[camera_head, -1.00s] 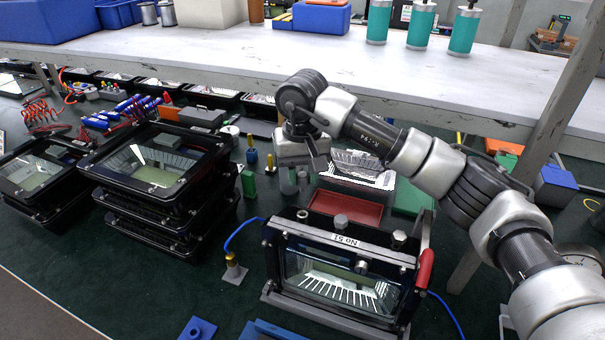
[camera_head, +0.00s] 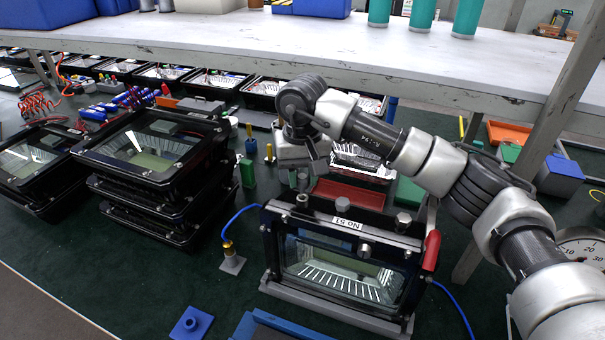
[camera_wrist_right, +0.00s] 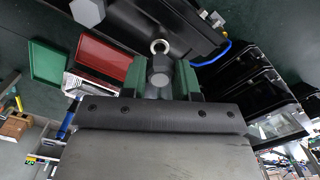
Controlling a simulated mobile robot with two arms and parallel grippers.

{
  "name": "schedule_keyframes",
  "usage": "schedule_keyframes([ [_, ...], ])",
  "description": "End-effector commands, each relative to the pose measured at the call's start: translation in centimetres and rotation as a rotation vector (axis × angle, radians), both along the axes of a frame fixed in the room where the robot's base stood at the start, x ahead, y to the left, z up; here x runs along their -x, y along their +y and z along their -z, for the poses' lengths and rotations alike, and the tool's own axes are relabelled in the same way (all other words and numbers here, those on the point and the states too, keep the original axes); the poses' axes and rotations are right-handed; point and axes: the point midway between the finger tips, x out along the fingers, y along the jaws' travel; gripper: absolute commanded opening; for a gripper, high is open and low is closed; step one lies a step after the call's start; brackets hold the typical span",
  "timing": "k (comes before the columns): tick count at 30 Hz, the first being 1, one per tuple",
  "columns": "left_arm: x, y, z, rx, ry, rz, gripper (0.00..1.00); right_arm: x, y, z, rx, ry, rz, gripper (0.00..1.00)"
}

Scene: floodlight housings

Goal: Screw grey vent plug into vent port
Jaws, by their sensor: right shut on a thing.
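My right gripper (camera_head: 299,180) hangs behind the left end of the black floodlight housing (camera_head: 340,240) marked "NO 51". In the right wrist view its green fingers (camera_wrist_right: 160,82) are shut on the grey vent plug (camera_wrist_right: 160,71), whose hexagonal head shows between them. A pale ring-shaped port (camera_wrist_right: 159,46), seemingly the vent port, shows on the housing just beyond the plug. The plug looks apart from it, though the depth gap is hard to judge. In the head view the held plug is not clear. My left gripper is not in view.
A grey fitting (camera_head: 403,222) stands on the housing's right top. A red tray (camera_head: 348,195) lies behind. Stacked housings (camera_head: 150,165) stand to the left. A blue cable ends at a brass gland (camera_head: 229,250). The raised shelf (camera_head: 300,45) crosses behind my arm.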

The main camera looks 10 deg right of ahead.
Motion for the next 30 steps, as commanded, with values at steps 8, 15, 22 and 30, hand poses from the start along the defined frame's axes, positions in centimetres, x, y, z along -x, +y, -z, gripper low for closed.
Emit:
schedule_keyframes([
  [8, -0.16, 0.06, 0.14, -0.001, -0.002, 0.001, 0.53, -0.01, -0.02, 0.04, 0.0, 0.0, 0.0, 0.06],
  [15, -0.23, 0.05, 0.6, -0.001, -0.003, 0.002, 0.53, 0.03, -0.02, 0.07, 0.0, 0.0, 0.0, 0.06],
  [22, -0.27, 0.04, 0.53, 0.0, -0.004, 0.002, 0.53, 0.03, -0.02, 0.0, 0.0, 0.0, 0.0, 0.06],
  [30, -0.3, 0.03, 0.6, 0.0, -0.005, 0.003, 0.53, 0.02, -0.02, 0.03, 0.0, 0.0, 0.0, 0.06],
])
